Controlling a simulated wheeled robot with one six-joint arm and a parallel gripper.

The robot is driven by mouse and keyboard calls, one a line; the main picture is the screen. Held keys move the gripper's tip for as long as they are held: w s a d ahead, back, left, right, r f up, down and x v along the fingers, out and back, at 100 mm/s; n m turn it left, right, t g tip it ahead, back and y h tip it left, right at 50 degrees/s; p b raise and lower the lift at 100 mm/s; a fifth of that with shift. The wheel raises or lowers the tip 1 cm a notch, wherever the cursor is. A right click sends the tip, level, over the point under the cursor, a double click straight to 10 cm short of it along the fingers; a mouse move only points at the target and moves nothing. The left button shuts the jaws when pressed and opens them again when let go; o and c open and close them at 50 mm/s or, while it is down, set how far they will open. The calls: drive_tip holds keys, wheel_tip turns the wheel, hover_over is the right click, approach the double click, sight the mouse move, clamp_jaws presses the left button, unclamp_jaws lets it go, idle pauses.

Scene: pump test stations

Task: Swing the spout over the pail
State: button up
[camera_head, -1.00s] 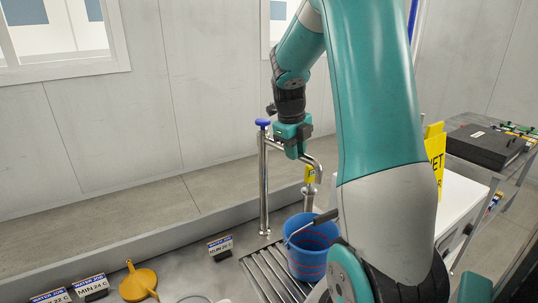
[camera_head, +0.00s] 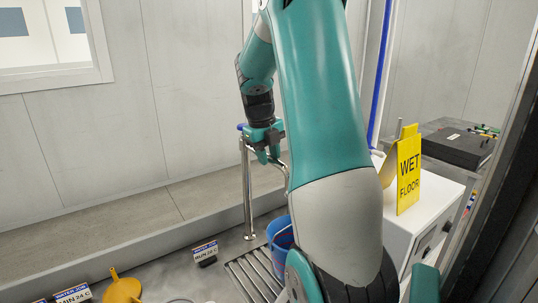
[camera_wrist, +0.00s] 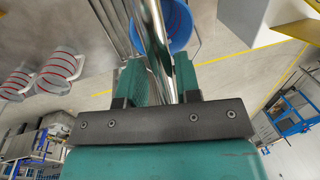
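The spout (camera_head: 284,165) is a silver pipe reaching right from the top of an upright metal post (camera_head: 247,195). My arm hides its far end in the head view. In the wrist view the spout (camera_wrist: 152,22) runs between the two teal fingers of my gripper (camera_wrist: 162,75) and fills most of the narrow gap. In the head view my gripper (camera_head: 266,152) is at the spout, just right of the post. The blue pail (camera_head: 277,232) stands below, partly hidden by my arm. The pail (camera_wrist: 178,35) lies beyond the pipe in the wrist view; I cannot tell whether the outlet is over it.
A slatted metal grate (camera_head: 250,275) lies in the counter by the pail. A yellow wet-floor sign (camera_head: 408,172) stands on a white box to the right, before a black case (camera_head: 457,147).

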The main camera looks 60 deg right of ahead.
drive_tip(key=shift+o, duration=1)
drive_tip(key=w+a+r, duration=0.1)
drive_tip(key=a+r, duration=0.2)
drive_tip(key=r, duration=1.4)
drive_tip(key=shift+w+p, duration=0.2)
drive_tip(key=shift+p, duration=0.25)
